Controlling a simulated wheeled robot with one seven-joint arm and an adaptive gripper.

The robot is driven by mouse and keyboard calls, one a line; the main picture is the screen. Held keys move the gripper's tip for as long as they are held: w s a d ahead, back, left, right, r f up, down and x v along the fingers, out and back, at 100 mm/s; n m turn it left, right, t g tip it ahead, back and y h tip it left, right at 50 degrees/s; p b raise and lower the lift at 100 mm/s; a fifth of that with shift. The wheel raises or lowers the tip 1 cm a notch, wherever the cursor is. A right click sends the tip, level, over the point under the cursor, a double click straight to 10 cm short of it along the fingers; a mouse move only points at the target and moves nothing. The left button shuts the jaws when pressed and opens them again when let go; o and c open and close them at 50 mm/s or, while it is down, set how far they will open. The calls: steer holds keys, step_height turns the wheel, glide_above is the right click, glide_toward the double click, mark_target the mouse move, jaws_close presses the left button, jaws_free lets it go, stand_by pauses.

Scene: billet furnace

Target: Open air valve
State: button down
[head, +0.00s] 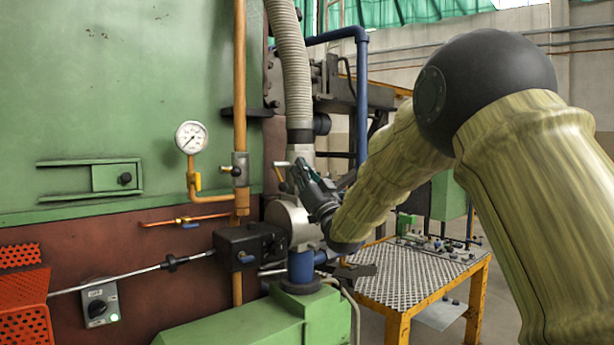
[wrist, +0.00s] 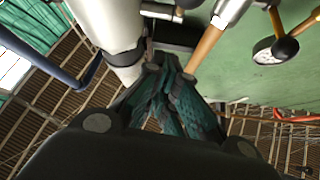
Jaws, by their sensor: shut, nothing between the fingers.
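A grey vertical air pipe (head: 300,151) runs down from a ribbed hose in the middle of the head view. A small pale lever (head: 281,164) sticks out to its left, and I take it to be the air valve's handle. My gripper (head: 301,172) is in front of the pipe, close to this lever; whether they touch I cannot tell. In the wrist view the gripper's dark teal fingers (wrist: 172,68) are together and empty, with the grey pipe (wrist: 112,22) to their left. A pale lever-like part (wrist: 160,11) lies beyond the fingertips. My gripper hides part of the pipe.
An orange pipe (head: 240,75) with a pressure gauge (head: 191,138) stands left of the grey pipe. A black box (head: 240,246) and green housing (head: 240,326) are below. A yellow-framed table (head: 400,272) is to the right. A switch box (head: 100,302) is at lower left.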

mark_target(279, 177)
steer(key=shift+w+a+f+p, duration=0.45)
steer(key=shift+w+a+f, duration=0.1)
steer(key=shift+f, duration=0.1)
steer(key=shift+w+a+f+p, duration=0.4)
steer(key=shift+a+f+p, duration=0.1)
steer(key=shift+f, duration=0.15)
steer(key=shift+d+f+b, duration=0.1)
steer(key=shift+f+b, duration=0.05)
steer(key=shift+b, duration=0.15)
